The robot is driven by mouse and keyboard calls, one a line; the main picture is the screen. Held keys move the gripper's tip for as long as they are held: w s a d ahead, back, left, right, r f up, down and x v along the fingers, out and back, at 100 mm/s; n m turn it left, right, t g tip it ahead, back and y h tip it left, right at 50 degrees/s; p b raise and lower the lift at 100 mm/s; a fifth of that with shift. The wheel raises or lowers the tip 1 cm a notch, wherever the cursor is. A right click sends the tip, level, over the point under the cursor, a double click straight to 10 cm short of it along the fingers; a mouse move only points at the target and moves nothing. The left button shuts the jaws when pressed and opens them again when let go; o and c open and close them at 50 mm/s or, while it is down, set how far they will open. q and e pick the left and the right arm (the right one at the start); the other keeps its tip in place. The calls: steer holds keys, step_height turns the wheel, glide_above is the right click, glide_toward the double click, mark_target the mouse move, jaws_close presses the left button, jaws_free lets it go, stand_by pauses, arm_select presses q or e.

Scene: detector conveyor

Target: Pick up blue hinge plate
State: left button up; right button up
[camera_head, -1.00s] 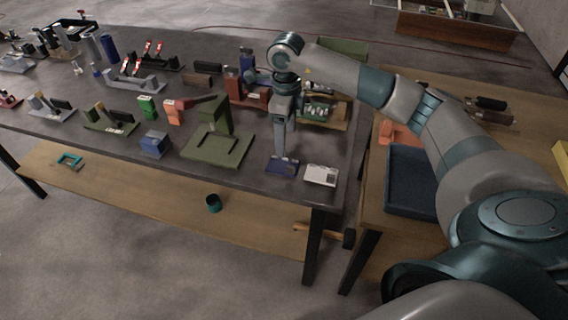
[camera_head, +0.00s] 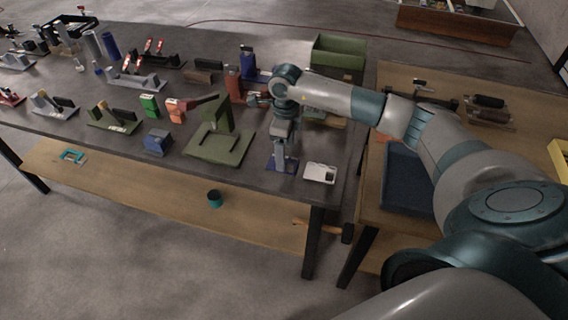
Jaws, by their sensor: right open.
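The blue hinge plate (camera_head: 270,166) lies flat on the dark table (camera_head: 180,177) near its front right edge. My right gripper (camera_head: 280,166) points down directly over the plate, with its fingertips at or just above it. The gripper hides the middle of the plate, and I cannot tell whether the fingers touch it. The right gripper is open. My left gripper does not show.
A white plate (camera_head: 320,173) lies just right of the blue one. A green bracket (camera_head: 218,148) and a blue block (camera_head: 157,142) stand to the left. A blue tray (camera_head: 408,185) sits on the wooden table to the right. A green bin (camera_head: 338,55) stands behind.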

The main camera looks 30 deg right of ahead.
steer(key=shift+w+f+p, duration=0.1)
steer(key=shift+f+p, duration=0.2)
steer(key=shift+p, duration=0.05)
step_height(320, 180, down, 3)
steer(key=shift+w+d+p, duration=0.1)
steer(key=shift+w+p, duration=0.05)
steer(key=shift+p, duration=0.55)
steer(key=shift+f, duration=0.35)
steer(key=shift+c, duration=0.4)
steer(key=c, duration=1.2)
steer(key=shift+w+r, duration=0.1)
steer(key=shift+r, duration=0.1)
